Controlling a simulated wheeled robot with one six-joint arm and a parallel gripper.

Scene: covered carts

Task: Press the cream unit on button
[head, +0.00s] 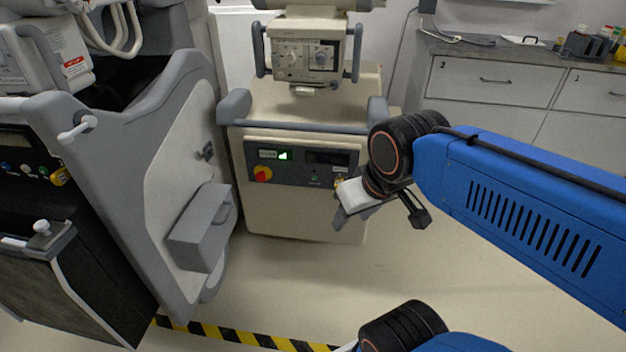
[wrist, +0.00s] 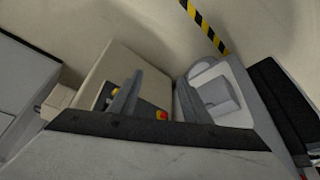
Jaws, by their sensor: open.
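The cream unit (head: 300,208) stands in the middle of the head view, with a dark control panel (head: 290,179) across its front. The panel has a lit green display (head: 285,155), a red knob on yellow (head: 263,174), a small green button (head: 314,180) and a yellow control (head: 338,184) partly hidden by my gripper. The labels are too small to read, so I cannot tell which is the on button. My gripper (head: 352,217) is open and empty, in front of the panel's right end. In the wrist view the red knob (wrist: 162,115) shows near the fingers (wrist: 157,97).
A grey cart (head: 165,165) with a protruding box (head: 203,228) stands close on the left. Drawers (head: 490,82) line the right wall. Yellow-black tape (head: 235,333) marks the floor. The floor in front of the unit is clear.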

